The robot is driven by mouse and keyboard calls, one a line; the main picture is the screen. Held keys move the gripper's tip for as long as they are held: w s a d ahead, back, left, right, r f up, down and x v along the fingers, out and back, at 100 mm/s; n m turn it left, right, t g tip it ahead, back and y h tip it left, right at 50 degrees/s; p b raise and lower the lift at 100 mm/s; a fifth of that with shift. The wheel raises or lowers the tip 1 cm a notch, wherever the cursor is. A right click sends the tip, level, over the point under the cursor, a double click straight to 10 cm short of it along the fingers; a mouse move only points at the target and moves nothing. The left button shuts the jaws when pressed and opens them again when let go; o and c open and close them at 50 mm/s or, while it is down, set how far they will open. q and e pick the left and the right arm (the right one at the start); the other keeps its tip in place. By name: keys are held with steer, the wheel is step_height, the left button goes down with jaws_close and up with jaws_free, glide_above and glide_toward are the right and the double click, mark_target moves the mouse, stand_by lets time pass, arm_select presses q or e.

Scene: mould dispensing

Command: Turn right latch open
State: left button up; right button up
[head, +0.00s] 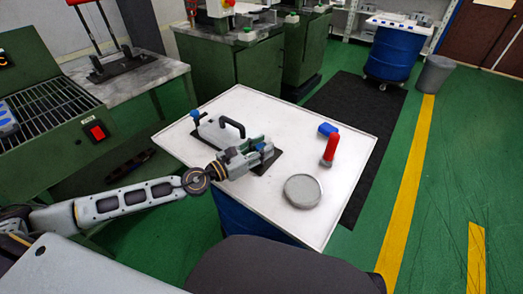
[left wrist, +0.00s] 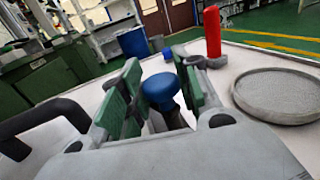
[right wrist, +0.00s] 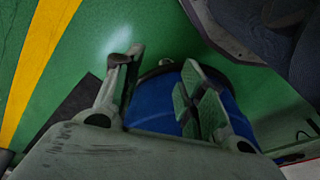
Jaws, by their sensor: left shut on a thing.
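A grey mould (head: 215,133) with a black arched handle (head: 232,124) lies on the white tabletop. At its left end a blue-topped latch (head: 195,114) stands up. The right latch's blue knob (left wrist: 160,87) shows in the left wrist view. My left gripper (head: 257,150) reaches over the mould's right end, and its green-padded fingers are shut on this knob. The gripper largely hides the right latch in the head view. My right gripper (right wrist: 160,90) is open and empty in its wrist view, with a blue drum (right wrist: 155,110) behind its fingers.
A red-handled tool (head: 331,149), a small blue block (head: 327,129) and a round grey dish (head: 302,191) stand right of the mould. The white tabletop (head: 350,165) is bare near its right edge. Green machines stand at the left and back.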

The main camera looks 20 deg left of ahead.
arm_select(q)
steer(key=shift+m+g+h+b, duration=0.4)
steer(key=shift+h+b, duration=0.1)
steer(key=shift+b, duration=1.05)
steer(key=shift+m+g+h+b, duration=0.3)
steer(key=shift+b, duration=1.3)
arm_select(e)
step_height(320, 180, up, 8)
steer(key=w+a+t, duration=0.1)
steer(key=a+t, duration=0.1)
arm_select(q)
steer(key=m+g+h+b, duration=0.2)
steer(key=b, duration=0.5)
steer(key=shift+m+g+h+b, duration=0.85)
steer(key=shift+g+b, duration=0.55)
steer(key=shift+b, duration=0.75)
steer(key=shift+r+m+g+h+b, duration=0.1)
steer(key=shift+m+g+h+b, duration=0.15)
steer(key=shift+m+g+b, duration=0.3)
arm_select(e)
steer(key=w+a+f+t+y, duration=0.1)
steer(key=a+f+y, duration=0.1)
steer(key=f, duration=0.8)
steer(key=w+a+f+t+y, duration=0.1)
steer(key=a+f+t+y, duration=0.1)
steer(key=f, duration=0.7)
steer(key=shift+a+f+m, duration=0.25)
steer(key=shift+f+m, duration=0.1)
steer(key=shift+m, duration=0.05)
